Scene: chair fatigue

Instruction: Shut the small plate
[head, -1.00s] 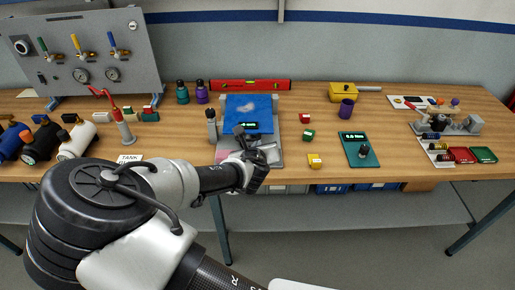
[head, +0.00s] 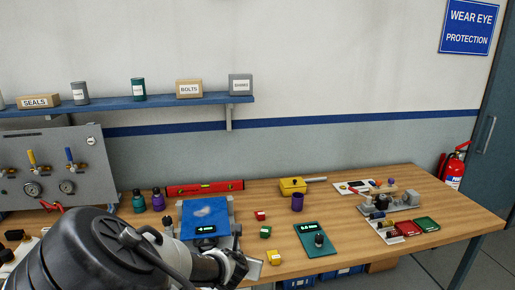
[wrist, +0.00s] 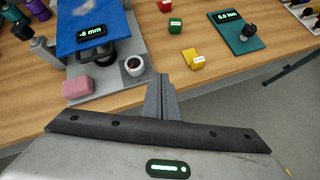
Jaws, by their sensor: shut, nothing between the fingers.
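No part is marked as the small plate, and I cannot tell for sure which one it is. A blue panel (head: 207,213) lies over a grey fixture plate (wrist: 112,88) on the bench; a small display on it reads -6 mm in the wrist view (wrist: 91,32). Beneath the panel's front edge are a dark rounded part (wrist: 98,52), a white-rimmed round dial (wrist: 135,66) and a pink block (wrist: 77,89). My gripper (wrist: 160,84) is shut and empty, its fingertips just right of the dial. In the head view my gripper (head: 236,266) is at the fixture's front, its fingers unclear.
Red (head: 260,215), green (head: 265,231) and yellow (head: 273,257) blocks stand right of the fixture. A teal board (head: 314,239) with a dark knob lies beyond them. Small bottles (head: 158,199) and a red level (head: 205,188) stand behind. Bench is clear between blocks and board.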

